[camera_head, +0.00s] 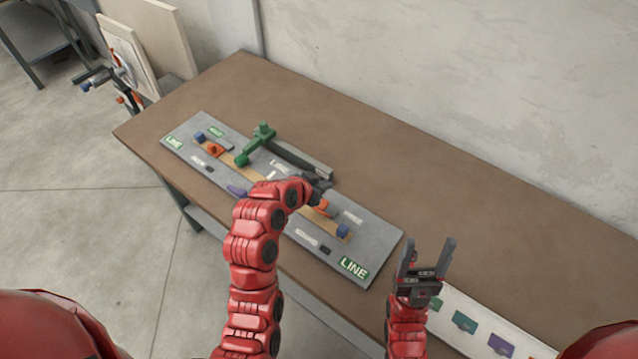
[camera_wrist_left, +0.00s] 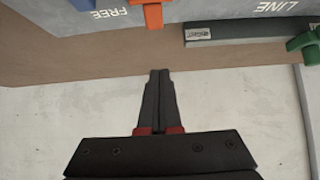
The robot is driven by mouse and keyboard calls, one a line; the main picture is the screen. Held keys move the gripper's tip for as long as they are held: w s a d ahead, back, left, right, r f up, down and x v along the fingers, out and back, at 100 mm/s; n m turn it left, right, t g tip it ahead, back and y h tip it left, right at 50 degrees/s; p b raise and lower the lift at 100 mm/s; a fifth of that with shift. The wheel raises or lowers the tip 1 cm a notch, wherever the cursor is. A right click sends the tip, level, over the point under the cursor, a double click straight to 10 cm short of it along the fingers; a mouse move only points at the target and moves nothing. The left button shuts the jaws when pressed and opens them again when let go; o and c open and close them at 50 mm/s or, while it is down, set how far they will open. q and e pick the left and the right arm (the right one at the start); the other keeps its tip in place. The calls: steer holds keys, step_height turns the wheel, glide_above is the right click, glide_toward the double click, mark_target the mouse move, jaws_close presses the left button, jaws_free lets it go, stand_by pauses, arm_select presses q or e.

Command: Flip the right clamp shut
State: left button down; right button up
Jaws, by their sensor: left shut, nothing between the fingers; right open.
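The right clamp, an orange piece (camera_head: 322,208), is on the grey board (camera_head: 376,238), with a blue block (camera_head: 343,230) near it on a wooden strip. In the left wrist view, an orange piece (camera_wrist_left: 153,14) shows at the top edge, cut off, beside a blue piece (camera_wrist_left: 83,4) and the word FREE. I cannot tell how far the clamp is turned. My left gripper (camera_head: 322,186) is shut and empty just behind the orange piece, and its fingers (camera_wrist_left: 160,74) show together in the wrist view. My right gripper (camera_head: 430,246) is open and empty, right of the board.
A green-handled arm (camera_head: 262,133) and a dark bar (camera_head: 300,160) lie along the board's back. Another orange clamp (camera_head: 214,149) sits at the board's left. A white strip with coloured patches (camera_head: 480,318) lies at the front right. The table's back (camera_head: 400,140) is clear.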

mark_target(325, 200)
arm_select(q)
steer(key=f+p, duration=0.2)
steer(key=f, duration=0.1)
steer(key=f+p, duration=0.2)
steer(key=shift+w+d+f, duration=0.15)
steer(key=shift+w+d, duration=0.1)
steer(key=shift+s+a+f, duration=0.1)
steer(key=shift+f, duration=0.1)
